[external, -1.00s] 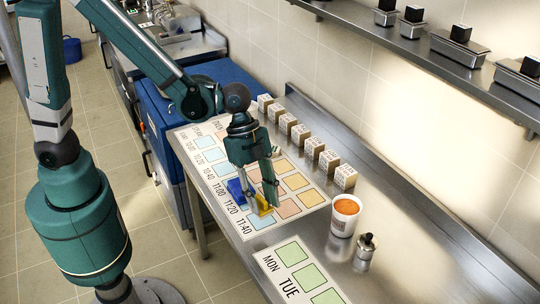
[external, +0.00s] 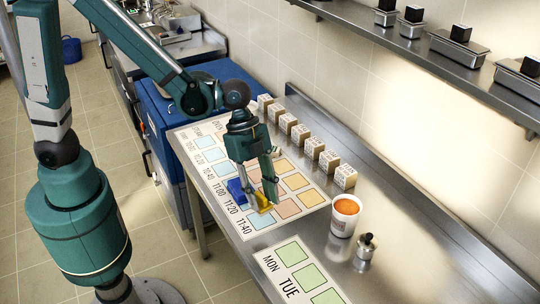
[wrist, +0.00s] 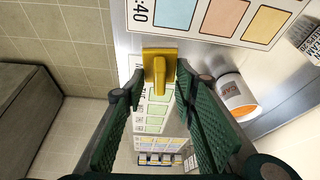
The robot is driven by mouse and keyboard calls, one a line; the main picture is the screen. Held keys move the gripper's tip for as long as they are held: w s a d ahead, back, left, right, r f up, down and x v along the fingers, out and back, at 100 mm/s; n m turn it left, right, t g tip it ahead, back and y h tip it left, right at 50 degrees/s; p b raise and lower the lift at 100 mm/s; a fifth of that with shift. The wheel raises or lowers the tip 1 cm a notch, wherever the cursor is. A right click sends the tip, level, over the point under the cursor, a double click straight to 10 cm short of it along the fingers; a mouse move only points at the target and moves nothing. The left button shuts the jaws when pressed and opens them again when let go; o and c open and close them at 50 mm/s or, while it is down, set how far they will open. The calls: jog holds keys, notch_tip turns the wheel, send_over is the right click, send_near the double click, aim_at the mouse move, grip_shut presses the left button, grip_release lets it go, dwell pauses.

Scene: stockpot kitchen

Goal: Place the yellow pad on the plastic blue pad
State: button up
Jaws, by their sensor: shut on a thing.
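The yellow pad (external: 264,204), with a raised handle, is at the lower part of the printed chart, close to the 11:40 row. My gripper (external: 261,195) points down and is shut on it. In the wrist view the yellow pad (wrist: 160,53) shows with its handle between the fingertips of my gripper (wrist: 160,82). Whether the pad touches the chart is hard to tell. The blue pad (external: 237,189) lies on the chart just left of the yellow pad, partly hidden by my gripper. It does not show in the wrist view.
The chart (external: 237,230) lies on a steel table (external: 350,270). Several small labelled boxes (external: 301,133) stand in a row along the back. A cup with orange contents (external: 344,216) and a small metal bottle (external: 366,247) stand to the right. A second chart (external: 270,264) lies in front.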

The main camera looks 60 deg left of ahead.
notch_tip(320, 180, up, 4)
jog(key=m+p, duration=0.1)
jog(key=p, duration=0.1)
send_over(241, 189)
jog(key=w, duration=0.1)
jog(key=shift+a+m+g, duration=0.3)
jog(key=shift+a, duration=0.3)
jog(key=shift+f, duration=2.95)
jog(key=shift+f, duration=0.1)
jog(key=shift+f+b, duration=0.5)
jog(key=shift+f, duration=1.45)
jog(key=shift+f, duration=0.15)
jog(key=o, duration=0.9)
